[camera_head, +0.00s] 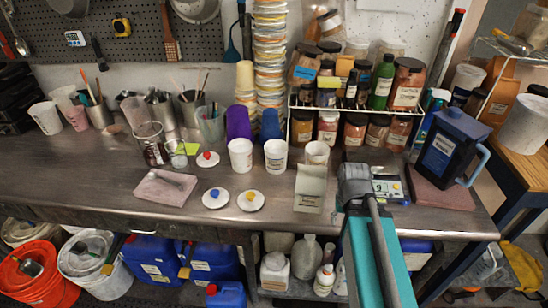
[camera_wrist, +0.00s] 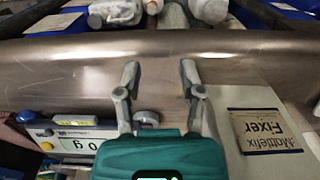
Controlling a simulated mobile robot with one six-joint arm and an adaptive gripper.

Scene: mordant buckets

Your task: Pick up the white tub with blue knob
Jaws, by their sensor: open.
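The white piece with a blue knob (camera_head: 215,198) lies on the metal bench in the head view, left of centre. It looks low and round, more like a flat lid than a deep tub. It is not in the wrist view. My gripper (camera_wrist: 157,88) is open in the wrist view, its two fingers apart with nothing between them. It is over the bench near the front edge, between the scale and the fixer bag, well to the right of the blue-knobbed piece. In the head view my arm hides the fingertips.
Similar white pieces with a red knob (camera_head: 208,159) and a yellow knob (camera_head: 250,200) lie close by. A pink slab (camera_head: 165,188) is to the left. A scale (camera_head: 387,189) is right. White cups (camera_head: 240,156) stand behind.

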